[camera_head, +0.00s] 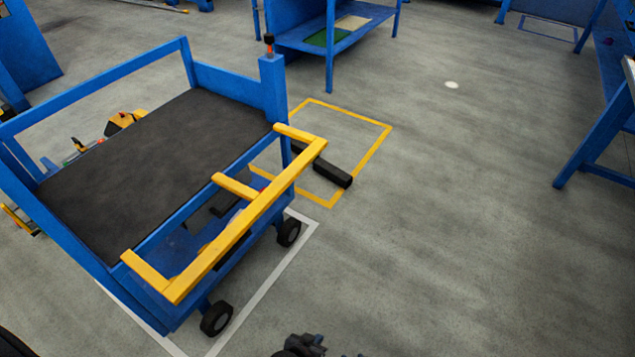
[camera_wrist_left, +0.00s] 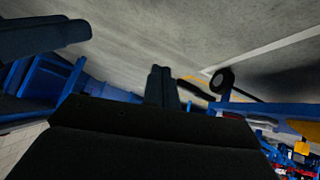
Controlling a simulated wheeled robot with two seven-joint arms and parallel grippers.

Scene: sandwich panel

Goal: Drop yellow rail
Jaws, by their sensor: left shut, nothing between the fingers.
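The yellow rail (camera_head: 245,232) is on the near right side of the blue cart (camera_head: 70,225). It is a long bar with short arms at both ends and one near the middle, and it juts out from the cart's edge. My left gripper (camera_head: 303,345) shows only in part at the bottom edge of the head view, below and to the right of the rail and apart from it. Its dark fingers (camera_wrist_left: 105,62) also show in the left wrist view. The gripper is shut and empty. My right gripper is not in view.
The cart has a dark flat top (camera_head: 155,160) and black wheels (camera_head: 216,318). A long black block (camera_head: 333,174) lies by a yellow floor outline (camera_head: 372,150). A blue shelf (camera_head: 340,35) stands behind, a blue table (camera_head: 590,140) at right.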

